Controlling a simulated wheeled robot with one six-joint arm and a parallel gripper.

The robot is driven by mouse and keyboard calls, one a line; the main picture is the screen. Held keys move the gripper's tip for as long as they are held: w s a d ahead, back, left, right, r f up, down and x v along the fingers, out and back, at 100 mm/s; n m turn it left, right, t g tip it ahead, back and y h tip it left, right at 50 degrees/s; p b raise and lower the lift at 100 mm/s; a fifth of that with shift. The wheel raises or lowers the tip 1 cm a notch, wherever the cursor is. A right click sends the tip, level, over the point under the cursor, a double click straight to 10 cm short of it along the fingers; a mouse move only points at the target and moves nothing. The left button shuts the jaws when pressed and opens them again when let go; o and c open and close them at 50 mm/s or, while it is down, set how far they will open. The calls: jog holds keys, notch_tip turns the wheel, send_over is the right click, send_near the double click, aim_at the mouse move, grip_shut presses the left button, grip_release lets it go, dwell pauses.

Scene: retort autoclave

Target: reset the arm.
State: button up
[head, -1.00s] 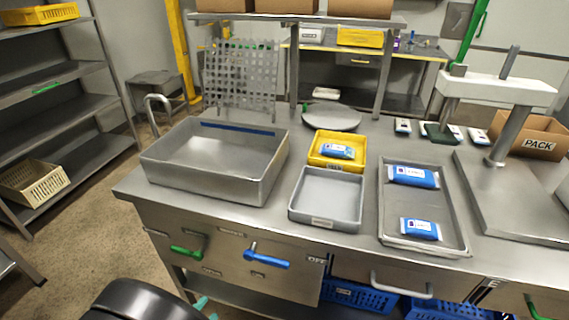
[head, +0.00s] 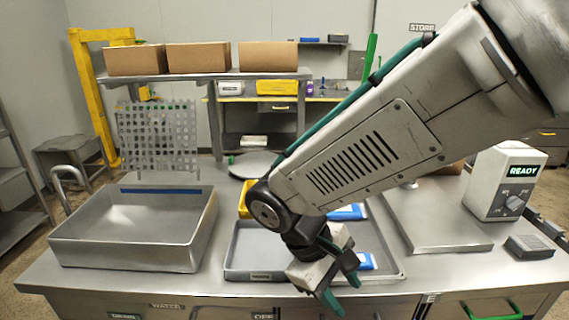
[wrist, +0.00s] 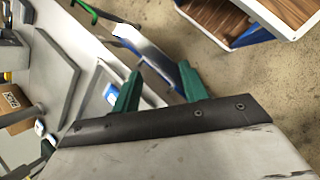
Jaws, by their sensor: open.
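My gripper (head: 345,290) has green fingers and hangs at the end of my arm over the front edge of the steel counter. It is open and nothing shows between its fingers. In the wrist view my gripper (wrist: 160,68) also has its fingers apart, with the counter's edge and the floor beyond them. My arm crosses the head view from the upper right and hides much of the trays behind it.
A large steel basin (head: 130,235) stands at the left. A grey tray (head: 245,258) and blue packs (head: 347,212) are partly hidden behind my arm. A READY control box (head: 508,180) stands at the right. Cardboard boxes (head: 198,57) line the upper shelf.

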jog(key=s+d+r+m+t+y, duration=0.1)
jog(key=s+d+r+m+y, duration=0.2)
jog(key=d, duration=0.5)
jog(key=s+d+r+m+t+y, duration=0.1)
jog(key=s+d+r+m+y, duration=0.1)
jog(key=s+d+r+m, duration=0.4)
jog(key=d, duration=0.3)
jog(key=shift+r+t+y, duration=0.3)
jog(key=shift+r+y, duration=0.05)
jog(key=shift+y, duration=0.05)
